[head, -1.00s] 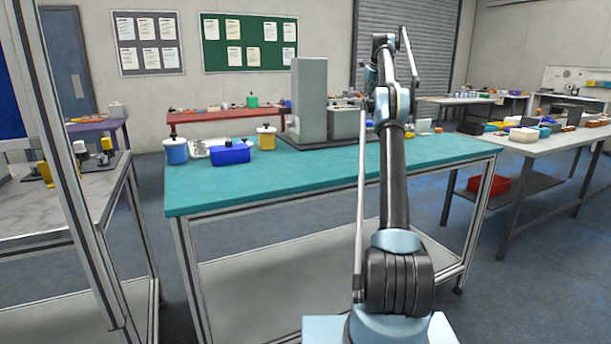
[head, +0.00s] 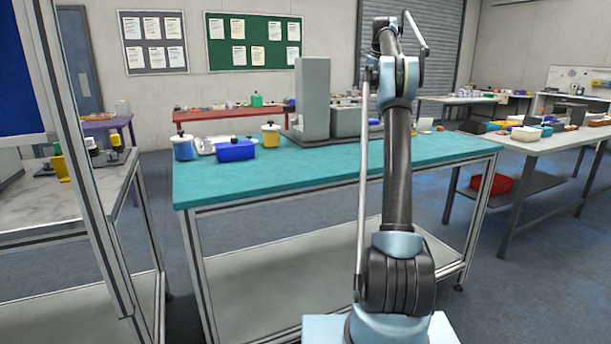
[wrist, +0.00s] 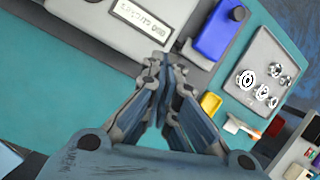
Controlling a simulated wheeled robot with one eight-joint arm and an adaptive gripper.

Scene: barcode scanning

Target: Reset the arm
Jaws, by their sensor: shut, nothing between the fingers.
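My arm (head: 398,160) stands upright in front of the teal table (head: 290,172) in the head view. Its far end is folded away behind its upper joint, so my gripper is hidden there. In the wrist view my gripper (wrist: 165,68) is shut, its fingers meeting with nothing held. Below it lies the teal surface, which is clear of the fingers as far as I can tell. A grey block with a printed label (wrist: 143,20) lies just beyond the fingertips in the picture.
A blue box (head: 236,151), a blue-and-white canister (head: 183,147) and a yellow canister (head: 270,136) stand at the table's back left. A metal frame post (head: 75,150) rises at left. The table's front is bare.

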